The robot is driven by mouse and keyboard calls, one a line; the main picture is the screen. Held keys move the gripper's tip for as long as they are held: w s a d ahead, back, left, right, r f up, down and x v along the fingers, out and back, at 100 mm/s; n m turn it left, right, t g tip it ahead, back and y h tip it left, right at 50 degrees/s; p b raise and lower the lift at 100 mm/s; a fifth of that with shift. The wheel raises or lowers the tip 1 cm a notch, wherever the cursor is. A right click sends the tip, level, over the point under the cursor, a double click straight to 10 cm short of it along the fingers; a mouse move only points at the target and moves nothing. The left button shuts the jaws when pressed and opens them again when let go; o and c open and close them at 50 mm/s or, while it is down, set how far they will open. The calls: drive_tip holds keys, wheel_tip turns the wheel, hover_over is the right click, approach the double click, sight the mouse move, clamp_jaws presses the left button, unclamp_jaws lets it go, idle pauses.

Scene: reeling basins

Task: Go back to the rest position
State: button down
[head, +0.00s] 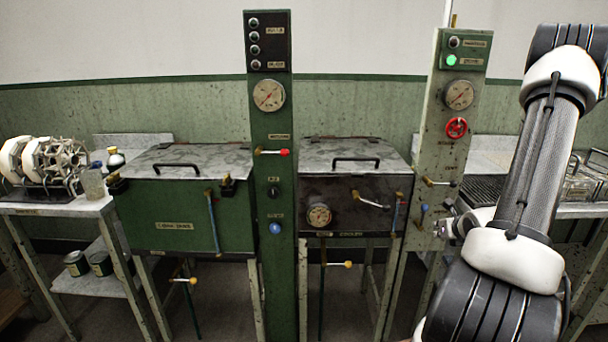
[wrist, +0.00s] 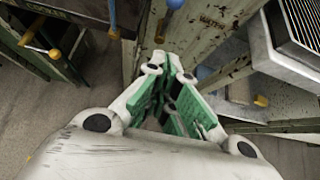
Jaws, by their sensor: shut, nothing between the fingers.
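My gripper (wrist: 172,66) is shut and empty in the wrist view, its green-padded fingers meeting at the tips above the floor and beside a pale green post (wrist: 215,40). In the head view only a small part of the gripper (head: 446,229) shows, left of my forearm and near the right control column (head: 425,150). My arm is raised along the right side of the head view. The rest of the gripper is hidden behind the arm there.
A side table (head: 60,208) holds reels at left. A bench (head: 590,209) with a grille stands at right, partly behind my arm.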

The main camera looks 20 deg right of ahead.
drive_tip(key=s+a+r+n+g+y, duration=0.1)
drive_tip(key=s+a+r+n+y, duration=0.25)
drive_tip(key=a+n, duration=0.3)
drive_tip(key=s+a+r+n+g+y, duration=0.2)
drive_tip(key=s+a+n+y, duration=0.1)
drive_tip(key=s+a+n, duration=0.3)
drive_tip(key=s+a+r+n+g+y, duration=0.1)
drive_tip(key=s+a+r+n+y, duration=0.2)
drive_tip(key=a+n, duration=0.4)
drive_tip(key=s+a+r+n+g+h, duration=0.2)
drive_tip(key=s+r+n+g+h, duration=0.3)
drive_tip(key=s+r+n, duration=0.6)
drive_tip(key=w+a+r+n+t+h, duration=0.1)
drive_tip(key=a+r+n+t, duration=0.2)
drive_tip(key=r+n, duration=0.5)
drive_tip(key=shift+w+a+r, duration=0.2)
drive_tip(key=shift+a+r, duration=0.2)
drive_tip(key=shift+r, duration=0.2)
